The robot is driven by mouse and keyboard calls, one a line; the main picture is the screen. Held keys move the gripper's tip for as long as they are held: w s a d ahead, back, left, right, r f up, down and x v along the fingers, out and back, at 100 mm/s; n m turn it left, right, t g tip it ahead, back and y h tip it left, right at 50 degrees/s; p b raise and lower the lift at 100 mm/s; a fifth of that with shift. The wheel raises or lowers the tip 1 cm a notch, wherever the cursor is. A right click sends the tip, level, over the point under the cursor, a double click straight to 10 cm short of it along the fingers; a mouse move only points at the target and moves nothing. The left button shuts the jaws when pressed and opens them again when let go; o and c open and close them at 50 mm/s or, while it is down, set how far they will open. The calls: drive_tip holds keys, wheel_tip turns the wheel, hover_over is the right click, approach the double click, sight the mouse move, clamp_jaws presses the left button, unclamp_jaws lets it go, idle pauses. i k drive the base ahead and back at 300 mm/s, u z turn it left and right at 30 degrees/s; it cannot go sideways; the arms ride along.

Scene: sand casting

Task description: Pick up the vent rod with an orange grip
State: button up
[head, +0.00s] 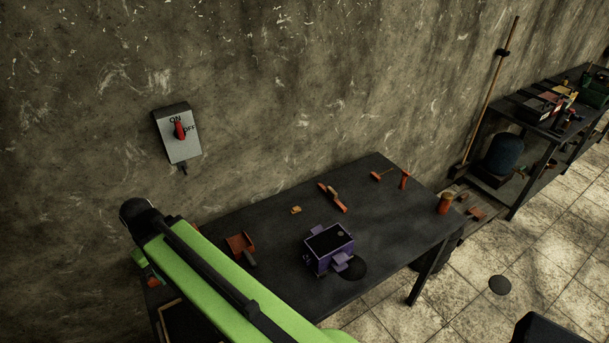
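I cannot single out the vent rod for certain. A small orange-gripped tool (382,175) lies near the back right of the dark table (290,290) and may be it, but its thin part is too small to make out. Another small orange upright piece (404,180) stands just right of it. My green arm crosses the lower left of the head view, with a black joint at its upper end. My gripper does not show in this view.
A purple moulding box (318,262) stands mid-table. Around it lie an orange-and-wood tool (332,197), a small orange piece (295,209) and an orange-red item (240,245). An orange cylinder (444,204) stands near the right edge. A switch box (179,135) hangs on the wall.

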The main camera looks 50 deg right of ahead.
sight(378, 178)
drive_tip(key=u, duration=2)
drive_tip(key=k, duration=2.75)
drive_tip(key=z, duration=0.9)
drive_tip(key=i, duration=1)
